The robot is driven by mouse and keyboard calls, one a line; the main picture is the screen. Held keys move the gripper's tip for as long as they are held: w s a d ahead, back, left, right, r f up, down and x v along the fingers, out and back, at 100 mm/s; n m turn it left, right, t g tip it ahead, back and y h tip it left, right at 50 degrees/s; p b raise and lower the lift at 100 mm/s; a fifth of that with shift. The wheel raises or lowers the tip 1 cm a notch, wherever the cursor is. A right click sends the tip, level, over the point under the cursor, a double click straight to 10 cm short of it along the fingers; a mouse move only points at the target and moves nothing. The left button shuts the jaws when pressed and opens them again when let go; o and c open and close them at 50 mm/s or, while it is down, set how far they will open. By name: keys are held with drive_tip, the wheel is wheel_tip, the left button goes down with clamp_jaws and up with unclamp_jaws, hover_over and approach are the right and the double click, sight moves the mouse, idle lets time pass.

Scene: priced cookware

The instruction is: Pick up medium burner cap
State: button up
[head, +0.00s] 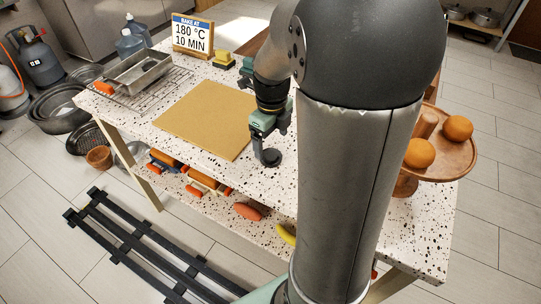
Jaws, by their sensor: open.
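A small dark round disc (270,157), which looks like a burner cap, is on the speckled table near its front edge, just right of the brown board. My gripper (262,146) points down directly above it, with the fingertips at or close to the disc. The gripper is open. I cannot tell whether the fingers touch the disc, and its size is hard to judge. My arm hides much of the table to the right.
The brown board (207,118) lies flat left of my gripper. A metal pan (139,72) on a wire rack, blue bottles (130,42), a sponge (223,58) and a sign (192,35) stand farther back. A wooden stand (455,160) with orange fruit is at right.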

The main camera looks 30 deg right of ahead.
sight(272, 156)
drive_tip(key=shift+w+d+f+p, duration=0.1)
drive_tip(key=shift+f+p, duration=0.1)
drive_tip(key=shift+f, duration=1.35)
drive_tip(key=shift+w+d+f+p, duration=0.1)
drive_tip(key=shift+f+p, duration=0.05)
drive_tip(key=shift+f, duration=1.4)
drive_tip(key=c, duration=1.1)
